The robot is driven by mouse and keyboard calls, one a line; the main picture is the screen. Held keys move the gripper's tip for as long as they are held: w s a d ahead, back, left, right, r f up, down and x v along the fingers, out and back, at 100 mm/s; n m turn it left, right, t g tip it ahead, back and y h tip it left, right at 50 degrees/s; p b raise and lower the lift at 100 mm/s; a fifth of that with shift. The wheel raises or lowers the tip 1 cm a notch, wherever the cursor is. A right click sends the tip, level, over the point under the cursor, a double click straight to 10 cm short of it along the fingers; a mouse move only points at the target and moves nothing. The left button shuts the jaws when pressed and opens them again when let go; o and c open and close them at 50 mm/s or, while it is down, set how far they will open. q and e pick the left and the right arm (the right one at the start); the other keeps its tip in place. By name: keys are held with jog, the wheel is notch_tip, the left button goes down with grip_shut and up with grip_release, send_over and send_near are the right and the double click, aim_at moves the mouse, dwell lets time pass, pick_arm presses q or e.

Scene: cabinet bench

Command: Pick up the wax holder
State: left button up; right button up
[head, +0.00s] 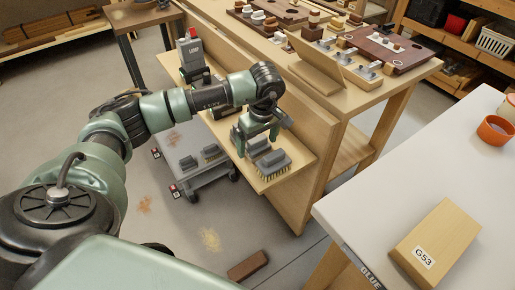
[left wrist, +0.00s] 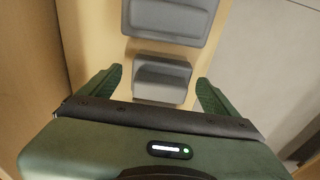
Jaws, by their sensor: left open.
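A small grey block with a raised middle (left wrist: 162,80), perhaps the wax holder, lies on the wooden shelf between my left gripper's fingers in the left wrist view. In the head view a small grey block (head: 257,147) sits just below that gripper, partly hidden. My left gripper (head: 257,138) is open, its fingers (left wrist: 157,82) to either side of the block with gaps showing; I cannot tell how far above the shelf the tips are. My right gripper is out of view.
The narrow wooden shelf (head: 290,181) juts from the bench's side panel (head: 318,190), which rises close to my left gripper. A red and grey device (head: 191,58) stands farther along. A grey cart (head: 201,177) stands below. A white table (head: 380,185) is at right.

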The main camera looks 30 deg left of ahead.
aim_at(257, 139)
pick_arm(q)
jog(key=shift+f, duration=0.15)
jog(key=c, duration=1.6)
jog(key=shift+r, duration=0.65)
notch_tip(257, 139, up, 19)
jog(key=shift+f+p, duration=0.1)
jog(key=shift+p, duration=1.1)
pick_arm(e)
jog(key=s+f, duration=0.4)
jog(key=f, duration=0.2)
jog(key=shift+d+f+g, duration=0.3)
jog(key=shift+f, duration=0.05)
